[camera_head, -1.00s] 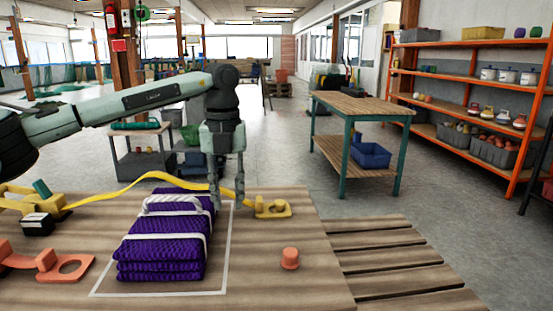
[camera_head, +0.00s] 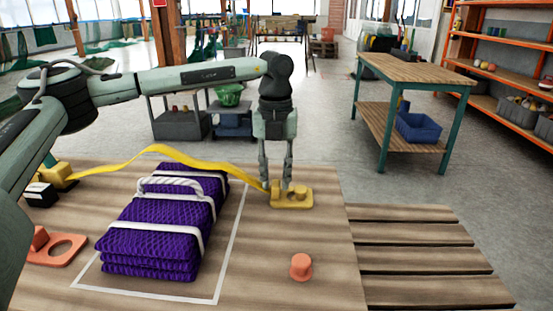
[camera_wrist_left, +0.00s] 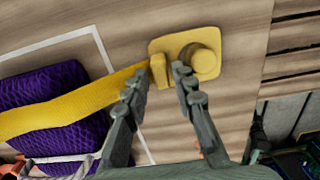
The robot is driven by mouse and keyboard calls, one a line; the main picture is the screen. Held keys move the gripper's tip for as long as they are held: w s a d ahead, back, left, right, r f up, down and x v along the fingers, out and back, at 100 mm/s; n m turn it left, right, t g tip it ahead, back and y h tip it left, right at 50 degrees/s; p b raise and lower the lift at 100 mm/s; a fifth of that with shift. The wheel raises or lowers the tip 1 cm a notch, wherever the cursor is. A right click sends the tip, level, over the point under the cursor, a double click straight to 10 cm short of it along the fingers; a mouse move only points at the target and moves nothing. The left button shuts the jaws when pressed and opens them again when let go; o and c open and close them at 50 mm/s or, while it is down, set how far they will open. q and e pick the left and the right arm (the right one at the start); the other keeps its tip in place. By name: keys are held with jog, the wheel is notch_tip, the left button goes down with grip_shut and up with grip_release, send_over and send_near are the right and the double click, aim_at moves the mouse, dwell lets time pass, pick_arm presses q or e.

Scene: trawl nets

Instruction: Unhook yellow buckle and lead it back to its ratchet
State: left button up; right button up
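The yellow strap (camera_head: 180,159) runs from the yellow ratchet (camera_head: 61,172) at the left, over the purple net bundle (camera_head: 150,238), to the yellow buckle at the right. The buckle (camera_wrist_left: 160,72) is at the strap's end, beside the round knob of the yellow anchor plate (camera_head: 292,202); the plate also shows in the left wrist view (camera_wrist_left: 212,38). My left gripper (camera_head: 277,186) points down at the buckle. Its fingers stand apart on either side of the buckle, with small gaps visible. Whether the buckle is still hooked is unclear. My right gripper is out of view.
An orange peg (camera_head: 301,267) stands on the table right of the bundle. An orange plate with a hole (camera_head: 62,248) lies at the left, and a black and white block (camera_head: 40,194) is near the ratchet. A white outline (camera_head: 235,262) surrounds the bundle. A slatted surface adjoins at right.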

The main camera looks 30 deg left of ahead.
pick_arm(q)
jog(key=shift+f, duration=1.05)
grip_shut()
jog(key=shift+w+d, duration=0.15)
jog(key=shift+d, duration=0.05)
jog(key=shift+w+d, duration=0.1)
jog(key=shift+d, duration=0.15)
jog(key=shift+r, duration=0.1)
jog(key=shift+r, duration=0.2)
